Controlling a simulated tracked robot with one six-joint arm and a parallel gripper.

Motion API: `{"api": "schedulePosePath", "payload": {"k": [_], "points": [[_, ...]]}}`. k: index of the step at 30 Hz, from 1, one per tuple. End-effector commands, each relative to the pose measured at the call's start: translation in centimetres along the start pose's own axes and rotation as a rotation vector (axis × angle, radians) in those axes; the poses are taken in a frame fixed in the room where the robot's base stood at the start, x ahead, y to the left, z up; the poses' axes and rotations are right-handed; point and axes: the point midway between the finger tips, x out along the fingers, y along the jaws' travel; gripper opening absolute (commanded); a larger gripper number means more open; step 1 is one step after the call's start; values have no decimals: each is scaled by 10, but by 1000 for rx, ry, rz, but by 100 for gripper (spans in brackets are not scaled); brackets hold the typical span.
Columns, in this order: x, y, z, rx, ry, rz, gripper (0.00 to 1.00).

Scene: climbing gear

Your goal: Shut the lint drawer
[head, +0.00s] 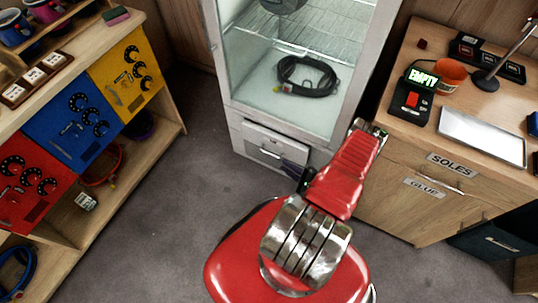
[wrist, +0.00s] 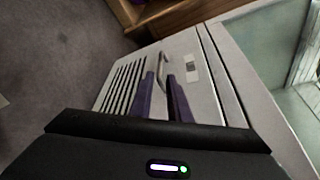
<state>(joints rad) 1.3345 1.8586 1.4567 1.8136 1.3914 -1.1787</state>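The lint drawer (head: 262,139) is the pale panel low on the front of the glass-fronted cabinet (head: 235,125). Its front seems to stand slightly proud of the cabinet, but I cannot tell how far. In the wrist view the drawer front (wrist: 202,92) shows a metal bar handle (wrist: 162,70), a small label and dark slots. My gripper (wrist: 160,76) has its two purple fingers apart, one on each side of the handle in the picture. I cannot tell whether they touch it. In the head view my gripper (head: 292,170) is at the drawer's lower right, partly hidden by my red arm.
A coiled black cable (head: 308,77) lies inside the cabinet. A wooden workbench (head: 400,165) with SOLES and GLUE drawers stands close on the right. A shelf unit (head: 160,140) with coloured panels stands on the left. The grey floor (head: 185,190) between is clear.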

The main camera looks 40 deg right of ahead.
Motion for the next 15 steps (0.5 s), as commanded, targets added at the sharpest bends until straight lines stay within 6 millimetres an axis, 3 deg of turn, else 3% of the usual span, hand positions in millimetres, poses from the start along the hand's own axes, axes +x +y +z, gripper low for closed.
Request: {"api": "schedulePosePath", "payload": {"k": [15], "points": [[58,1,1,0,-2,2,16]]}}
